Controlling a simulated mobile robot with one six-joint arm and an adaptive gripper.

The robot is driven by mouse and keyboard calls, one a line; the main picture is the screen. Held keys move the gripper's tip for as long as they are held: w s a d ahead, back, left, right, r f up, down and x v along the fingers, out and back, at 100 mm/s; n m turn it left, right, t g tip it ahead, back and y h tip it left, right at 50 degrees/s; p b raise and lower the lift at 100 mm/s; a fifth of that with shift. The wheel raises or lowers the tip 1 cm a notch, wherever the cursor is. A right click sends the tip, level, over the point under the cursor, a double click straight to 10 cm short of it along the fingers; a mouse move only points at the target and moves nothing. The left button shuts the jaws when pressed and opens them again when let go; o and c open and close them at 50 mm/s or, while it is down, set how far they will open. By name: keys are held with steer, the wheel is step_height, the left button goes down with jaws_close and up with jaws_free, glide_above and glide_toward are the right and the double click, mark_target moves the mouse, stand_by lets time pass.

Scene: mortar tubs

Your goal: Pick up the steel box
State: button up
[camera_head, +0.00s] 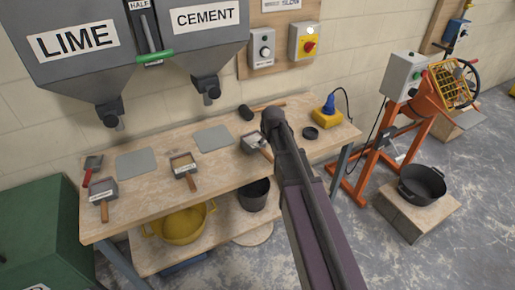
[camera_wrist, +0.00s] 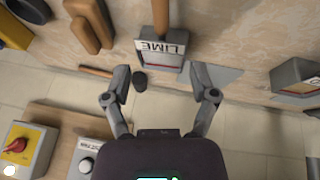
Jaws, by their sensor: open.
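Several small grey steel boxes with wooden handles lie on the wooden bench. One steel box labelled LIME (camera_wrist: 162,58) lies ahead of my gripper (camera_wrist: 161,77) in the wrist view, in line with the gap between the fingers. Its wooden handle points away from me there. In the head view this box (camera_head: 250,143) is partly hidden by my arm. My gripper (camera_head: 272,118) is above the bench there, its fingers hard to make out. It is open and empty. Two other steel boxes lie farther left, a middle one (camera_head: 181,160) and a left one (camera_head: 101,189).
A mallet (camera_head: 246,112) lies behind the LIME box. A yellow-and-blue device (camera_head: 327,116) and a dark disc (camera_head: 310,133) lie to the right. Grey plates (camera_head: 212,138) lie between the boxes. Hoppers (camera_head: 205,40) hang over the bench's back; switch boxes (camera_head: 302,42) are on the wall.

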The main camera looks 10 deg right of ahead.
mark_target(265, 152)
steer(key=shift+b+x, duration=3.65)
steer(key=shift+x, duration=0.55)
steer(key=shift+b+x, duration=2.4)
steer(key=shift+x, duration=0.2)
steer(key=shift+s, duration=0.1)
jaws_close()
